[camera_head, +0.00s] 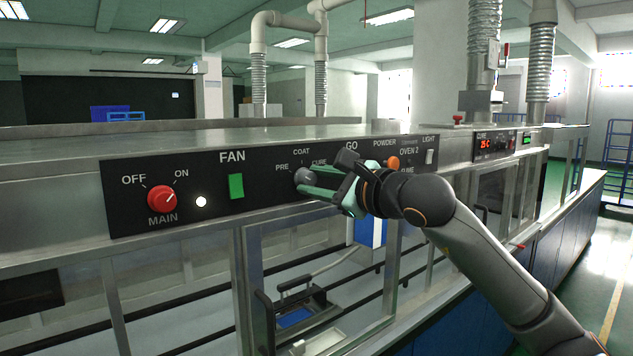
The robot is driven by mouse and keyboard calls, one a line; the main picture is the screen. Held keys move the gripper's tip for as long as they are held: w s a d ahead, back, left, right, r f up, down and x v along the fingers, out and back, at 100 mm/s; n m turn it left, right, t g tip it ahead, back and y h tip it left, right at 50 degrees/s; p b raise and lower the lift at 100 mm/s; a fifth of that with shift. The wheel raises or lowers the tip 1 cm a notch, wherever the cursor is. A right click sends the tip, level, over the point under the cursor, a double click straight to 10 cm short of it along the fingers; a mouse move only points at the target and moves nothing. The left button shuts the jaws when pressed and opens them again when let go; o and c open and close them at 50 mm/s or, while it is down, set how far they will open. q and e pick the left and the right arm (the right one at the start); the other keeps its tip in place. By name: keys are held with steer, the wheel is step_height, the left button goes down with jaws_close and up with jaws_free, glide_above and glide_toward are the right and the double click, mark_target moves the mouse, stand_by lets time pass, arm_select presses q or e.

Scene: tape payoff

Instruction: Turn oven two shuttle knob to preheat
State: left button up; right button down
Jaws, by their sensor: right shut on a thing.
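The oven two control panel (130,190) is a black strip along the front of the steel oven. Its grey shuttle knob (304,177) sits below the labels PRE, COAT and CURE. My right gripper (312,182) reaches in from the right, its green fingers shut on the grey knob. The fingers and wrist hide part of the knob and the panel right of it, so I cannot tell which label the knob points to. My left gripper is not in view.
Left of the knob are a green FAN switch (236,186), a white lamp (201,202) and a red MAIN knob (161,198). An orange button (393,163) and a white LIGHT switch (429,157) sit close to my right wrist. A glazed door with a handle (266,318) is below.

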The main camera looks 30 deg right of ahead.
steer(key=c, duration=0.5)
jaws_free()
steer(key=s+b, duration=0.2)
steer(key=s, duration=0.2)
steer(key=s+b, duration=0.2)
steer(key=s, duration=0.2)
steer(key=s+d+b, duration=0.1)
steer(key=s+b, duration=0.1)
steer(key=s, duration=0.2)
steer(key=shift+s+d+r, duration=0.1)
steer(key=shift+s+r, duration=0.15)
steer(key=shift+r, duration=0.05)
